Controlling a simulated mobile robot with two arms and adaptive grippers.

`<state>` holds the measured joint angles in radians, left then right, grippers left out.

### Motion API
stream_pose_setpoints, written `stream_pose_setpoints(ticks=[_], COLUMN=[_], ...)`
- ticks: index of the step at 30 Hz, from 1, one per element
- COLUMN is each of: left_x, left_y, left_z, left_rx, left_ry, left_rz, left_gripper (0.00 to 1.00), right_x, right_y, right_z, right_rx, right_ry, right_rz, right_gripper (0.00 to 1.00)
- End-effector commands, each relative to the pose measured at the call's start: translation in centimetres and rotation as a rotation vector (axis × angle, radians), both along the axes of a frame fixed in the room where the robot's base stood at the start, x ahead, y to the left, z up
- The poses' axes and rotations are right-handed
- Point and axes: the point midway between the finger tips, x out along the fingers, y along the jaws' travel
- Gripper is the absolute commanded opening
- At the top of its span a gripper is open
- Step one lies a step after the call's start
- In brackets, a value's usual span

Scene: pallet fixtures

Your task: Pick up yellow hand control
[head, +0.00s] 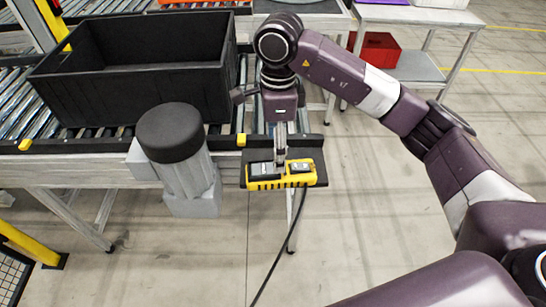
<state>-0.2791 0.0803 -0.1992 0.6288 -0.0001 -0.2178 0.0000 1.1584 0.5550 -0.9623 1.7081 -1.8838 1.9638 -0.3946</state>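The yellow hand control (265,184), yellow and black with a dark cable hanging from it, lies on a small black shelf (317,158) at the end of the conveyor. My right gripper (280,160) points down over the hand control, with its fingers at its rear edge, around the middle. The fingers look edge-on and close together, so I cannot tell whether they are open, shut or touching it. My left gripper is not in view.
A large black bin (130,95) sits on the roller conveyor (20,105) at left. A grey motor with a black cap (172,132) stands just left of the shelf. A red box (378,50) is behind my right arm. Open floor (200,262) lies in front.

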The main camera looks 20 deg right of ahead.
Motion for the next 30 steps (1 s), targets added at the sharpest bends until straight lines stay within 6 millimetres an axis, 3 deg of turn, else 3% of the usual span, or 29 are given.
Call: stream_pose_setpoints(ticks=[2, 5, 10, 14, 18, 24, 28, 30], left_x=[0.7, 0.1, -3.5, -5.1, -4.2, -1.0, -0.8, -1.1], left_y=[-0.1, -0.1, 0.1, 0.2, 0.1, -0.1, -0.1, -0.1], left_z=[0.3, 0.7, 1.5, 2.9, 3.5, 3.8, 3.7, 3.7], left_rx=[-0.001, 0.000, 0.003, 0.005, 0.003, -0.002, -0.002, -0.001], left_ry=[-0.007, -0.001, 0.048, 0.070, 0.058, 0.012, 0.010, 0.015], left_rz=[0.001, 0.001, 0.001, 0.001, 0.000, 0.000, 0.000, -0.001], left_gripper=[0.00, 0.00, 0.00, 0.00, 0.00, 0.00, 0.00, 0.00], right_x=[0.0, 0.0, 0.0, -0.1, 0.0, 0.1, 0.1, 0.1], right_y=[-0.5, -0.5, -0.4, -0.2, -0.1, -0.1, -0.1, -0.1], right_z=[-0.3, -1.3, -3.0, -4.7, -6.7, -7.6, -7.6, -7.6], right_rx=[-0.018, -0.020, -0.015, -0.016, -0.015, -0.014, -0.014, -0.014], right_ry=[0.003, 0.004, 0.005, 0.007, 0.004, 0.001, 0.001, 0.001], right_rz=[-0.004, -0.005, -0.003, -0.002, -0.003, -0.002, -0.002, -0.002], right_gripper=[0.70, 0.70, 0.70, 0.70, 0.70, 0.70, 0.70, 0.62])
